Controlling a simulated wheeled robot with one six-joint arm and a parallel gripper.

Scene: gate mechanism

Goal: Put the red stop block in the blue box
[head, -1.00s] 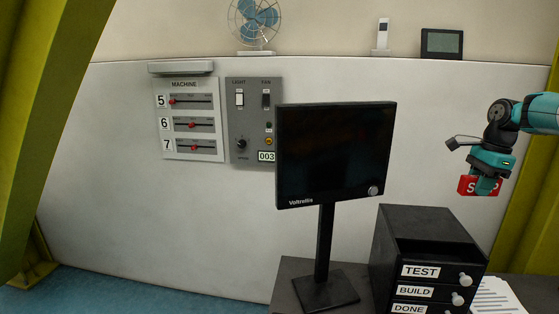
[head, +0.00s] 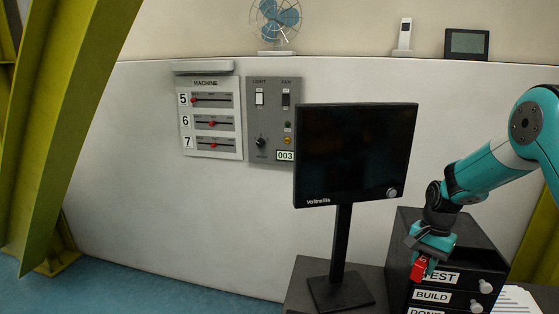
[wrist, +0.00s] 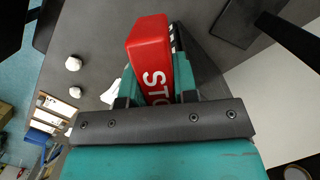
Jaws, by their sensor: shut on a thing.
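The red stop block (head: 418,269) is held in my gripper (head: 427,260), in front of the upper part of the black drawer unit in the head view. In the wrist view the red stop block (wrist: 150,42) sits between the two teal fingers of my gripper (wrist: 157,82), with part of its white lettering showing. My gripper is shut on it. No blue box shows in the head view. A small blue shape (wrist: 38,136) is at the lower left of the wrist view; I cannot tell whether it is the box.
The black drawer unit (head: 477,240), labelled TEST, BUILD and DONE, stands on a dark desk beside a monitor (head: 355,155) on a stand. Papers (head: 517,300) lie at the right. Blue floor (head: 150,295) is open at the left. A yellow-green beam (head: 75,120) slants at the left.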

